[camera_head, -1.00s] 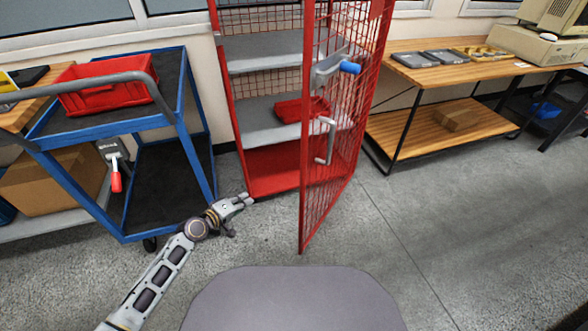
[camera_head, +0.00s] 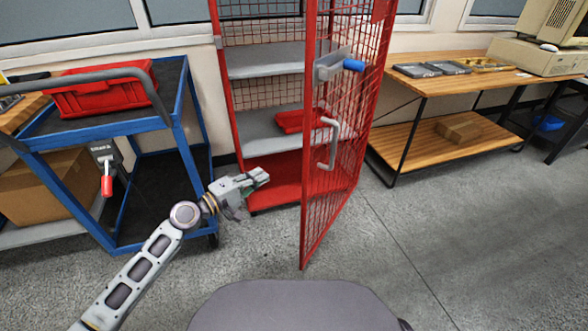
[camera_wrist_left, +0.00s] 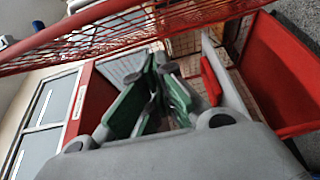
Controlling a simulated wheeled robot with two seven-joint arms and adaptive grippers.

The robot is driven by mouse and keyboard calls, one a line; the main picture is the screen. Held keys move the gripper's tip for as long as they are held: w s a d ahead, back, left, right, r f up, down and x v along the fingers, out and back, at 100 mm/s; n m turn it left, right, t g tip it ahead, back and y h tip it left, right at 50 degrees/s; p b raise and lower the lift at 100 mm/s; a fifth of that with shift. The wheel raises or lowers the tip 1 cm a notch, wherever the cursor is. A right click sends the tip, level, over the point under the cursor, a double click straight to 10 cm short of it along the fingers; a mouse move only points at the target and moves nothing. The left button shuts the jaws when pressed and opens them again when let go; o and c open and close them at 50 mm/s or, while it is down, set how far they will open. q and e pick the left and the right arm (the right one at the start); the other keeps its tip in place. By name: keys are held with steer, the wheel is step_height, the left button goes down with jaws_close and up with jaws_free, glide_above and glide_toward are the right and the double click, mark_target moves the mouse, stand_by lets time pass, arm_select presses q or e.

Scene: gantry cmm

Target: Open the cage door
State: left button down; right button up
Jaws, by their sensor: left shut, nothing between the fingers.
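The red mesh cage door (camera_head: 338,150) stands swung open toward me, edge-on, with the shelves of the red cage (camera_head: 275,185) visible to its left. The door carries a latch with a blue grip (camera_head: 353,66) and a grey pull handle (camera_head: 331,143). My left gripper (camera_head: 262,176) is shut and empty, in front of the cage opening, left of the door and apart from it. In the left wrist view, the fingers (camera_wrist_left: 158,95) point into the cage, and the door mesh (camera_wrist_left: 100,42) crosses the top. My right gripper is not in view.
A blue cart (camera_head: 120,124) with a red crate (camera_head: 95,95) stands left of the cage. A wooden bench (camera_head: 440,80) with trays stands at the right. A red bin (camera_head: 300,121) sits on a cage shelf. The floor right of the door is clear.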

arm_select(q)
steer(key=shift+d, duration=0.1)
steer(key=w+d, duration=0.4)
steer(key=d, duration=0.6)
steer(key=shift+w+d+p, duration=0.25)
steer(key=shift+w+p, duration=0.05)
steer(key=shift+p, duration=0.05)
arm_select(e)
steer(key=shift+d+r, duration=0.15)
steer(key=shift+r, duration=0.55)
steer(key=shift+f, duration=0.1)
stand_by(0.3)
